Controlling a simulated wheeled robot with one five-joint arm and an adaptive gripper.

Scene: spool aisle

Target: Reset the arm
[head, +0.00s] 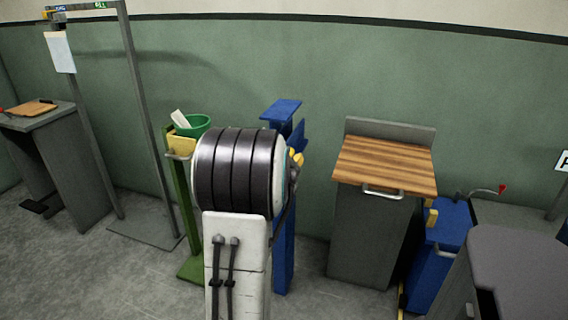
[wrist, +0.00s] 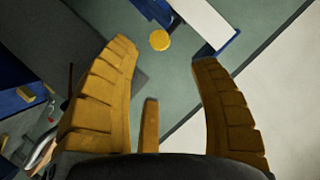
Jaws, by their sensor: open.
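My gripper (wrist: 165,54) is open in the wrist view, its two ribbed yellow fingers spread wide with nothing held between them. In the head view only a small yellow part of my gripper (head: 297,158) shows behind my dark ribbed arm joint, in front of a blue stand (head: 284,245). My arm is raised in the middle of the head view and hides part of that stand. In the wrist view a round yellow thing (wrist: 160,39) and a white panel (wrist: 208,20) appear beyond the fingertips, apart from them.
A green stand (head: 184,215) with a green bucket (head: 195,126) is left of my arm. A wood-topped cabinet (head: 368,237) and a blue bin (head: 437,262) stand to the right. A grey frame (head: 142,100) and a bench (head: 75,165) are at left. Floor at front left is clear.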

